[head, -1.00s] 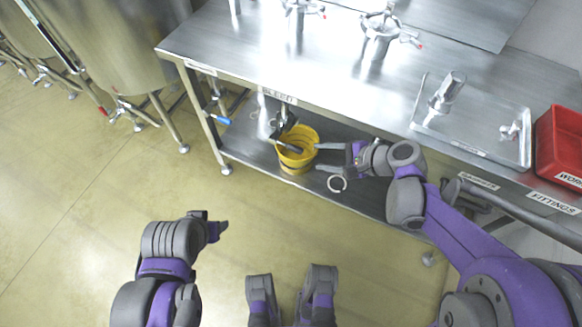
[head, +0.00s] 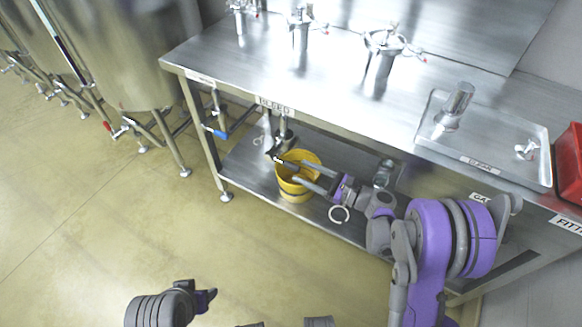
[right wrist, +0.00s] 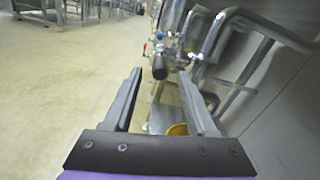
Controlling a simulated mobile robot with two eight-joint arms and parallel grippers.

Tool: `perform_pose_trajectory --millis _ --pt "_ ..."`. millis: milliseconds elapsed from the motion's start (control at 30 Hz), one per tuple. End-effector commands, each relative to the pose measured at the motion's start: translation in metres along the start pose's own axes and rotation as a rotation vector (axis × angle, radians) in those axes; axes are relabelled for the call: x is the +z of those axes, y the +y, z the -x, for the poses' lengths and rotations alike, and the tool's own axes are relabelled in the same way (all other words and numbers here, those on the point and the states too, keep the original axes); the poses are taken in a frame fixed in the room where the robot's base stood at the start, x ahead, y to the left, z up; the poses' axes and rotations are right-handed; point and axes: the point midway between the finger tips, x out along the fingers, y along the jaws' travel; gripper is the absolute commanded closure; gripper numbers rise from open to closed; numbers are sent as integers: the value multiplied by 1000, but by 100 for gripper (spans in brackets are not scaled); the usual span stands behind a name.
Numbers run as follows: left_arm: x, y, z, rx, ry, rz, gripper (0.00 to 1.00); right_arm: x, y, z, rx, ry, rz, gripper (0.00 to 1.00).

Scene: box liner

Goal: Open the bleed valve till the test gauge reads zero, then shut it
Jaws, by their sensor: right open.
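The bleed valve's dark handle (head: 285,162) hangs under the table's BLEED label (head: 274,106), above a yellow bucket (head: 297,192). In the right wrist view its round black end (right wrist: 160,68) lies between the fingertips, with space on both sides. My right gripper (head: 298,172) is open and reaches in from the right over the bucket; it also shows in the right wrist view (right wrist: 160,75). I cannot make out whether the valve is open. No gauge face is readable. My left gripper (head: 203,298) is low at the left, apart from the valve; its opening is unclear.
A blue-handled valve (head: 216,133) hangs left of the BLEED label. A metal tray (head: 500,165) and red bin (head: 570,160) are at the right. The floor at left is clear.

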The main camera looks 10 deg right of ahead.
Motion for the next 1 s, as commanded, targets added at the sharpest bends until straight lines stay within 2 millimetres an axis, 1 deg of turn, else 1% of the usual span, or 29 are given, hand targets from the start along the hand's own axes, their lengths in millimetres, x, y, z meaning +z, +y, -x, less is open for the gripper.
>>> perform_pose_trajectory --millis 33,100,200,300,433,667,767,900,1000 --pt "1 0 -2 0 -1 0 43 0 1 -11 4 -2 -1 43" --pt "1 0 -3 0 -1 0 43 0 1 -23 3 -1 -1 43" --pt "1 0 -5 0 -1 0 43 -1 0 -36 2 0 0 43" --pt "2 0 -6 0 -2 0 43 0 0 -45 1 0 0 43" --pt "2 0 -6 0 -2 0 43 0 0 -50 0 1 0 43" --pt "2 0 -6 0 -2 0 43 0 0 -50 0 1 1 43" --pt "2 0 -6 0 -2 0 43 0 0 -50 0 1 1 59" --pt "2 0 -6 0 -2 0 43 0 0 -50 0 1 1 84" --pt "2 0 -6 0 -2 0 43 0 0 -50 0 1 1 100"
